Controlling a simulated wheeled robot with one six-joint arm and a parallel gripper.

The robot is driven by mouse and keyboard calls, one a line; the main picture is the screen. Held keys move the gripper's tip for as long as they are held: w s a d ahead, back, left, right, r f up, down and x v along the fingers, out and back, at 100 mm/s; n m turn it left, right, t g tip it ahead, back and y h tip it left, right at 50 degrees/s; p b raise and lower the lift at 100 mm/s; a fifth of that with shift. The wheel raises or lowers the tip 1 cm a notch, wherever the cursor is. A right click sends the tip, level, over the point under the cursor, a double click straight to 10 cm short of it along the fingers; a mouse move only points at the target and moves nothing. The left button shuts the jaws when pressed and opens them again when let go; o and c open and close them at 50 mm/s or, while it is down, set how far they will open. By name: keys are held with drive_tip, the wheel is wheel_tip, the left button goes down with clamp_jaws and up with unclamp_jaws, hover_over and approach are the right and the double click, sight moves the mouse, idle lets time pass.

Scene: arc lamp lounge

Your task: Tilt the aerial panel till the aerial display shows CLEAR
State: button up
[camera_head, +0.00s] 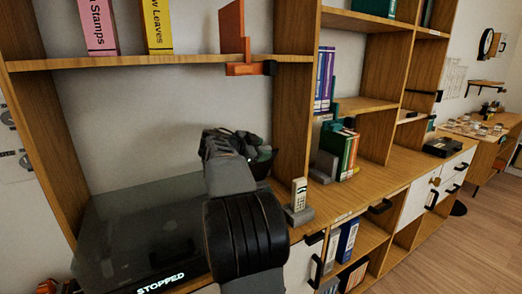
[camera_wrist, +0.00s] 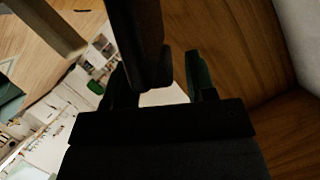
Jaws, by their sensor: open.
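My gripper (camera_head: 258,153) is in the middle of the head view, in front of the shelf unit's back wall and above the counter. In the wrist view its two fingers (camera_wrist: 162,80) are apart. A dark upright slab (camera_wrist: 146,40) reaches down from the top between them; I cannot tell whether it is the aerial panel or whether a finger touches it. In the head view my arm hides what is behind the gripper. No display reading CLEAR is visible. A dark, glassy-topped device (camera_head: 130,235) at lower left shows the lit word STOPPED (camera_head: 161,283).
A handset in a grey stand (camera_head: 299,200) is on the counter right of my arm. Books with a grey bookend (camera_head: 327,166) stand farther right, beside a shelf upright (camera_head: 292,95). An orange bookend (camera_head: 233,30) is on the shelf above. A black box (camera_head: 442,147) lies far right.

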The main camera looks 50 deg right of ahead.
drive_tip(key=v, duration=1.3)
drive_tip(key=shift+a+r, duration=0.2)
drive_tip(key=shift+a, duration=0.15)
drive_tip(key=s+a+n+t+y+p, duration=0.1)
drive_tip(key=a+n+y+p, duration=0.1)
drive_tip(key=a+n+p, duration=0.1)
drive_tip(key=s+a+f+n+t+y+p, duration=0.1)
drive_tip(key=a+n+t+y+p, duration=0.1)
drive_tip(key=a+n, duration=0.3)
drive_tip(key=s+a+f+n+t+y+p, duration=0.1)
drive_tip(key=a+n+y+p, duration=0.1)
drive_tip(key=a+n+p, duration=0.2)
drive_tip(key=shift+a+n+p, duration=0.25)
drive_tip(key=shift+n+p, duration=0.3)
drive_tip(key=shift+n, duration=0.05)
drive_tip(key=s+a+n+y+p, duration=0.1)
drive_tip(key=a+n, duration=0.1)
drive_tip(key=s+a+f+n+t+y+p, duration=0.1)
drive_tip(key=a+n, duration=0.1)
drive_tip(key=s+a+n+y+p, duration=0.1)
drive_tip(key=a+p, duration=0.1)
drive_tip(key=a, duration=0.1)
drive_tip(key=shift+f+n+t+y, duration=0.3)
drive_tip(key=shift+n, duration=0.1)
drive_tip(key=s+a+f+n+y+p, duration=0.2)
drive_tip(key=s+a+n+y+p, duration=0.2)
drive_tip(key=a+n, duration=0.3)
drive_tip(key=shift+s+a+n+t+y+p, duration=0.35)
drive_tip(key=shift+s+a, duration=0.35)
drive_tip(key=shift+a, duration=0.25)
